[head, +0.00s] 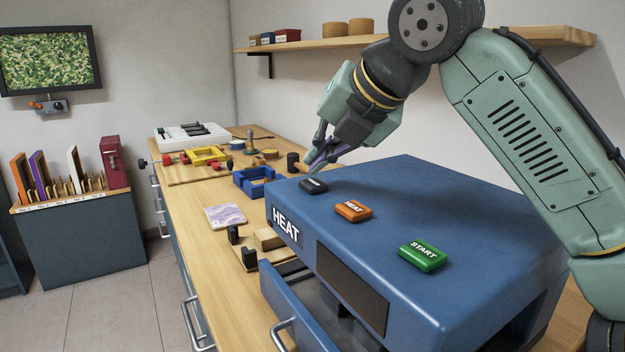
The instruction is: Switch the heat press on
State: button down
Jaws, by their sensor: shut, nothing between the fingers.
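The heat press (450,213) is a large blue box on the wooden counter, labelled HEAT on its front left face. On its top are a black button (314,186) with lettering too small to read, an orange HEAT button (353,211) and a green START button (423,255). Its front drawer (286,310) stands pulled out. My gripper (312,168) is shut and empty, its fingers pointing down just above and behind the black button. I cannot tell whether the fingertips touch the press.
A blue frame (254,182), a yellow frame (207,155), a marbled tile (225,216) and small wooden blocks (268,239) lie on the counter left of the press. A wall shelf (420,41) runs behind my arm. The floor (105,300) at the left is clear.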

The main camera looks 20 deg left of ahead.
aim_at(319, 181)
jog(key=shift+f, duration=0.1)
dwell(0.3)
jog(key=shift+f, duration=0.35)
jog(key=shift+f, duration=0.2)
dwell(0.4)
jog(key=shift+r, duration=0.15)
jog(key=shift+r+p, duration=0.55)
jog(key=shift+p, duration=0.35)
notch_tip(319, 181, up, 6)
jog(key=p, duration=0.6)
jog(key=shift+p, duration=0.35)
